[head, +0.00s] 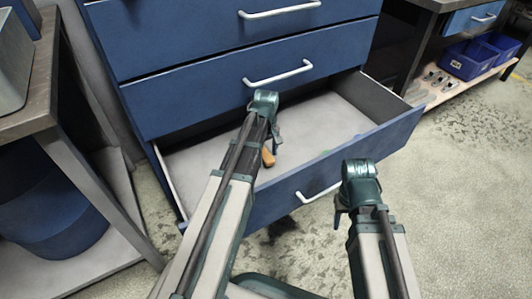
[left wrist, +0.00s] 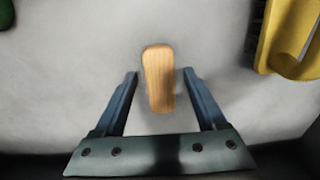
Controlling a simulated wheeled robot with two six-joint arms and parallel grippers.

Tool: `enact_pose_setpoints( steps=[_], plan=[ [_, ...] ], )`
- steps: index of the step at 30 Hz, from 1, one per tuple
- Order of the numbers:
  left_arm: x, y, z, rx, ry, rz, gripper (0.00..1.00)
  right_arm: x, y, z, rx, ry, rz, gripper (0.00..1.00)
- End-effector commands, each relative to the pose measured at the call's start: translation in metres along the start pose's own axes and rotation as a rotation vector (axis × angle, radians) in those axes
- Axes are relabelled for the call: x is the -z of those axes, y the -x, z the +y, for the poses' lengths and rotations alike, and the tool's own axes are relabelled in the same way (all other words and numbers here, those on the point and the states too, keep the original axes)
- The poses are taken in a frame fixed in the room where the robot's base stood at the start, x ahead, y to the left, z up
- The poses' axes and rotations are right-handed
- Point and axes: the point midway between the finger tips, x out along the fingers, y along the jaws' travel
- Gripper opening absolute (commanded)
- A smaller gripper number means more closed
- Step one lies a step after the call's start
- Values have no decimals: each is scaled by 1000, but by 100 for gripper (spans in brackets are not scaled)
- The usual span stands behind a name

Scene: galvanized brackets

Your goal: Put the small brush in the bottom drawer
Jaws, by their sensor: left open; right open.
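The small brush (head: 268,157) shows as a small orange-brown wooden piece on the pale floor of the open bottom drawer (head: 297,190). My left gripper (head: 276,138) reaches down into the drawer and partly hides the brush. In the left wrist view the brush (left wrist: 159,78) lies between the two spread fingers of the left gripper (left wrist: 160,75), with gaps on both sides. Its bristles are not visible. My right gripper (head: 340,212) is open and empty, outside the drawer by its front panel.
In the left wrist view a yellow object (left wrist: 292,40) lies at the right and a green one (left wrist: 5,14) at the upper left. Closed upper drawers (head: 225,72) overhang the drawer's back. A workbench (head: 30,85) stands left; blue bins (head: 468,60) sit far right.

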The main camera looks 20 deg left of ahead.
Motion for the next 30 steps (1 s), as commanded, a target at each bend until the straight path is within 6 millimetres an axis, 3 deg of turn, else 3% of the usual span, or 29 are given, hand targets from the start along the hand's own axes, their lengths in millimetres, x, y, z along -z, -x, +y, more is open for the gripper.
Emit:
enact_pose_setpoints(
  steps=[8,24,30],
  plan=[
    [0,24,0,0,0,0,74,-1,24,2,0,5,0,50],
    [0,105,0,0,0,0,74,-6,105,12,-5,6,-3,50],
    [0,122,0,0,0,0,74,-8,121,14,-8,1,-4,50]
  ],
)
